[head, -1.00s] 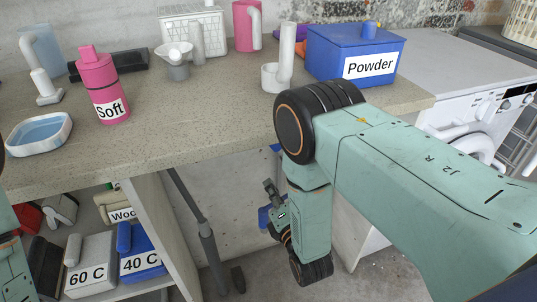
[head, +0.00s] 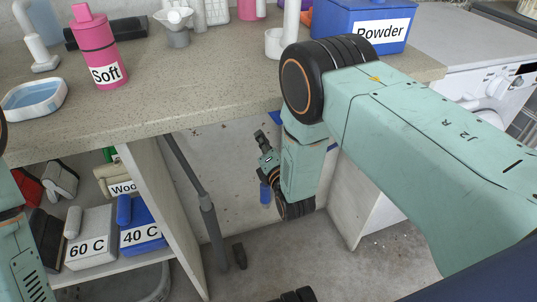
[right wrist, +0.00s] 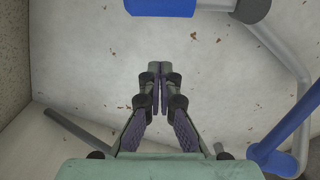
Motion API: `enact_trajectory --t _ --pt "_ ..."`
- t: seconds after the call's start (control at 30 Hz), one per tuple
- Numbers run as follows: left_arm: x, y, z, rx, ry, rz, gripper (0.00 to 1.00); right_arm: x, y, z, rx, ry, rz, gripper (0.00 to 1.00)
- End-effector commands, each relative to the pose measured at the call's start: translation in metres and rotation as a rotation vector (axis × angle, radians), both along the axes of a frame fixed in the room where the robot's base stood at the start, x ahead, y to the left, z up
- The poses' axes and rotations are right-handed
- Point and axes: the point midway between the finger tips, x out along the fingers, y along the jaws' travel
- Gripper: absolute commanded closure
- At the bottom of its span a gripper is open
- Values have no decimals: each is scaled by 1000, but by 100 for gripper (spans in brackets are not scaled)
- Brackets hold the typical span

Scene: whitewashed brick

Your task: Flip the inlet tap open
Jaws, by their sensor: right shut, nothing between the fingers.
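The inlet tap is only partly visible, and I cannot be sure which blue part is its lever. In the right wrist view a blue bar (right wrist: 160,6) at the top edge joins a grey-blue fitting. A blue piece (head: 276,118) shows under the bench edge in the head view, partly behind my right arm. My right gripper (head: 261,140) is under the bench before the pale wall. In the right wrist view its fingers (right wrist: 160,72) are shut and empty, apart from the blue bar in the picture. My left gripper is out of view; only arm parts show at the left.
A grey pipe (right wrist: 285,60) and a blue tube (right wrist: 290,130) run along the right of the wrist view. In the head view a dark grey pipe (head: 207,215) stands left of my right gripper. The bench (head: 200,95) overhangs it. A shelf with labelled boxes stands left.

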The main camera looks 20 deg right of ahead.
Motion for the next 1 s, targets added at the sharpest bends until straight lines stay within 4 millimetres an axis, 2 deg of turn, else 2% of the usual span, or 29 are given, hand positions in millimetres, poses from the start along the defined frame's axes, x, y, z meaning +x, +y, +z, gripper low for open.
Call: enact_trajectory --t 0.07,0.2,0.37,1.0 --pt "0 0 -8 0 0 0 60 15 1 -2 0 -4 0 100" --pt "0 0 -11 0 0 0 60 20 -19 10 1 -1 -5 100" --pt "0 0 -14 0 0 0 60 24 -30 16 1 1 -3 100" --pt "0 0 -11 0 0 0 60 25 -35 22 30 2 -2 100"
